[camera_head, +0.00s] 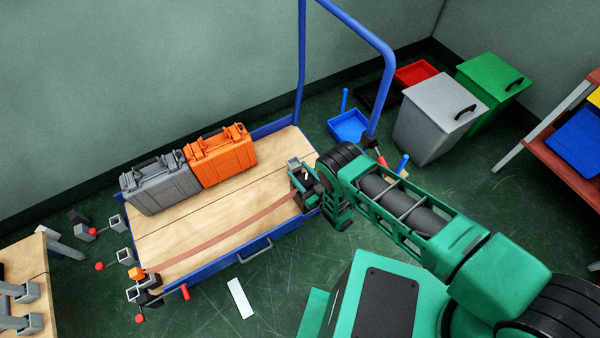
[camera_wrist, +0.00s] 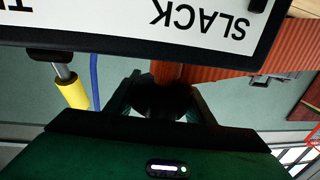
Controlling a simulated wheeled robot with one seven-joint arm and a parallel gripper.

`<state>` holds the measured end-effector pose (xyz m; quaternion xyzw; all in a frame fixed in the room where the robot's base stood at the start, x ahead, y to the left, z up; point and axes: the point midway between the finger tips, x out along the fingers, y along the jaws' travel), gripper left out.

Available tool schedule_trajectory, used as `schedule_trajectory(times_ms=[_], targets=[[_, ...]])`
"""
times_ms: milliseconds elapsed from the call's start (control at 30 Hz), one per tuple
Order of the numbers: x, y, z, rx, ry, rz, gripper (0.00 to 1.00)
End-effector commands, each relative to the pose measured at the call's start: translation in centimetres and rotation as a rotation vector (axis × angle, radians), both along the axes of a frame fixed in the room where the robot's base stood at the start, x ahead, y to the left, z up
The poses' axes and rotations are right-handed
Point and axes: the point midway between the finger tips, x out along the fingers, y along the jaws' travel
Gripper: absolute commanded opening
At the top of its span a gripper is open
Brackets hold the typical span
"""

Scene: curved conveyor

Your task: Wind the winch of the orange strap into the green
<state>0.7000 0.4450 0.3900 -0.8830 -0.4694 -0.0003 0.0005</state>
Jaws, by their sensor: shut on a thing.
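The orange strap (camera_head: 222,237) runs flat along the front of the wooden deck, from the orange-topped fitting (camera_head: 136,273) at the left end to the right end by my gripper. My gripper (camera_head: 308,181) is at the deck's right end; my arm hides part of the winch there. In the wrist view my gripper's fingers (camera_wrist: 163,98) are shut around a dark round grip with a reddish stem, apparently the winch handle. Above it a white gauge plate (camera_wrist: 200,25) shows "SLACK" upside down. Its green zone and any pointer are out of view.
A grey case (camera_head: 160,185) and an orange case (camera_head: 221,156) stand on the blue trolley (camera_head: 230,258). Its tall blue rail (camera_head: 388,85) rises behind my arm. Grey (camera_head: 435,120) and green (camera_head: 497,85) bins stand right. A white strip (camera_head: 240,298) lies on the floor.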

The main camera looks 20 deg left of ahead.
Motion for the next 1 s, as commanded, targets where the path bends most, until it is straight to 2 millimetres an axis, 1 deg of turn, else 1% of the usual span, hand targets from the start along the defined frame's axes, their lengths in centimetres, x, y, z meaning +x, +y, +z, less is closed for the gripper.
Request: schedule_trajectory(times_ms=[600,733,1000], targets=[[0.8,-1.2,-0.3,-0.003,0.007,-0.337,0.26],[1.0,-1.3,-0.3,-0.004,0.007,-0.369,0.26],[1.0,-1.3,-0.2,-0.005,0.004,-0.375,0.26]])
